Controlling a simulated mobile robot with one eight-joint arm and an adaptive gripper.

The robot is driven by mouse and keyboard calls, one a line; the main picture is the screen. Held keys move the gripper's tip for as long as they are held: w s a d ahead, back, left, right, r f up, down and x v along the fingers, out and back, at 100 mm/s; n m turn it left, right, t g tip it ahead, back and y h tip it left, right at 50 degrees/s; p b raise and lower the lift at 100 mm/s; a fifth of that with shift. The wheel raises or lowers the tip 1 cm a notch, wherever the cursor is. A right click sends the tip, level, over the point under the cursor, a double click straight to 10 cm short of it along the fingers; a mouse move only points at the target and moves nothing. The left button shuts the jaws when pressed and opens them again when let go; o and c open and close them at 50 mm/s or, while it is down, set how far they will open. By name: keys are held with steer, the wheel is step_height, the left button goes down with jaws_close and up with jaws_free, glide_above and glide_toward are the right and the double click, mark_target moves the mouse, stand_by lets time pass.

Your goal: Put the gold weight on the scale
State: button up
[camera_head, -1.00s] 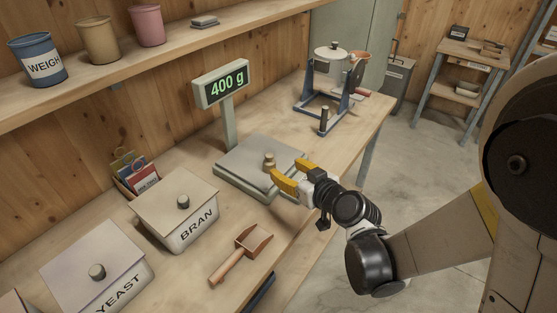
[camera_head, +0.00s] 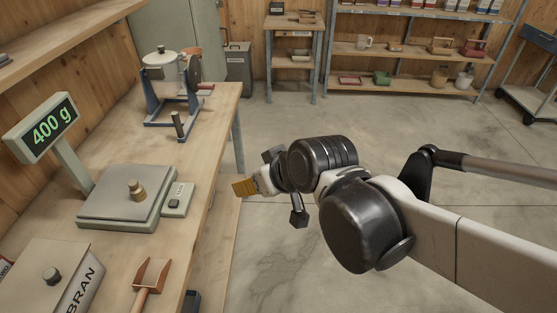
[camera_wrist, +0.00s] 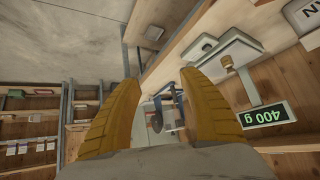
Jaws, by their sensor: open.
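The gold weight (camera_head: 137,190) stands upright on the plate of the scale (camera_head: 110,204), and the scale's display (camera_head: 47,128) reads 400 g. My gripper (camera_head: 243,187) is open and empty, off the bench's front edge, to the right of the scale and apart from it. In the wrist view my yellow fingers (camera_wrist: 152,110) are spread with nothing between them. The weight (camera_wrist: 227,62) on the scale (camera_wrist: 220,52) and the green display (camera_wrist: 262,116) also show there, beyond the fingers.
A BRAN bin (camera_head: 55,280) and a wooden scoop (camera_head: 151,280) are on the bench left of my gripper. A mixer on a blue stand (camera_head: 165,90) is at the bench's far end. Open concrete floor (camera_head: 290,235) lies right of the bench; shelves (camera_head: 405,50) stand at the back.

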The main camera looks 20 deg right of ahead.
steer(key=s+d+m+g+h, duration=0.1)
steer(key=s+d+m+h, duration=0.1)
steer(key=s+d, duration=0.5)
steer(key=shift+s+d+m+h, duration=0.15)
steer(key=shift+d+m+h, duration=0.15)
steer(key=shift+m, duration=0.1)
stand_by(0.6)
